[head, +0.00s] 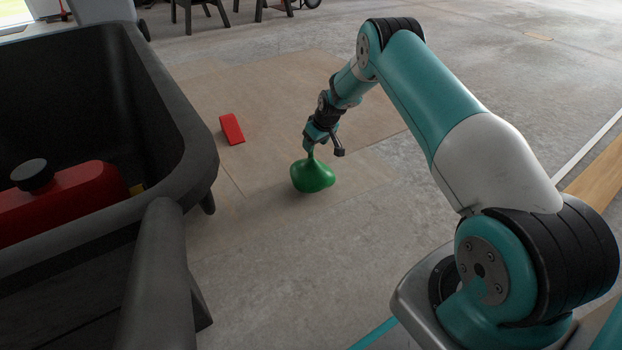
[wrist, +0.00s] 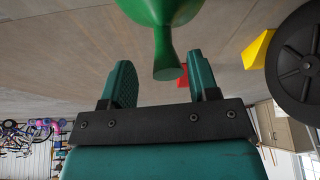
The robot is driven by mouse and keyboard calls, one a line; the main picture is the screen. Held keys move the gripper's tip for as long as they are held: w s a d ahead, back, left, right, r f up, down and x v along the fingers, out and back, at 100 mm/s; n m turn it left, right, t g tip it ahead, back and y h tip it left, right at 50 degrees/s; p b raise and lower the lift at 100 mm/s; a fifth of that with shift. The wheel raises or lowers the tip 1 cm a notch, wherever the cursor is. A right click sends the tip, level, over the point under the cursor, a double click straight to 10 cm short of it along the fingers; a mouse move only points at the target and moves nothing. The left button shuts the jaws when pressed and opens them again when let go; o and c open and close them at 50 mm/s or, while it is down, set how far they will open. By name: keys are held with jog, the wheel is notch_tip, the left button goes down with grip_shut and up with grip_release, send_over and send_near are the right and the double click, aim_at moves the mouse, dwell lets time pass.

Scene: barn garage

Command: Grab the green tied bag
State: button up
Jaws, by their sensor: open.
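The green tied bag (head: 313,176) sits on the floor near the middle of the head view, its narrow neck pointing up. In the wrist view its green body (wrist: 160,12) is at the top edge, with the neck reaching down between the two fingers. My gripper (head: 316,140) is directly above the bag, pointing down. In the wrist view my gripper (wrist: 160,80) is open, with one finger on each side of the neck's end. A gap shows between the neck and each finger. In the head view the gripper partly hides the neck.
A dark cart (head: 192,130) holding a red container (head: 70,200) stands at the left, close to the bag. A red wedge (head: 232,129) lies on the floor behind the bag. In the wrist view a yellow block (wrist: 257,50) and dark wheel (wrist: 300,65) show at right. Floor right of the bag is clear.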

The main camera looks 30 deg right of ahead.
aim_at(311, 166)
jog(key=b+x, duration=0.3)
jog(key=x, duration=0.1)
jog(key=shift+a+f+b, duration=0.2)
jog(key=shift+f+b, duration=0.15)
jog(key=shift+r, duration=0.15)
jog(key=shift+c, duration=0.2)
grip_shut()
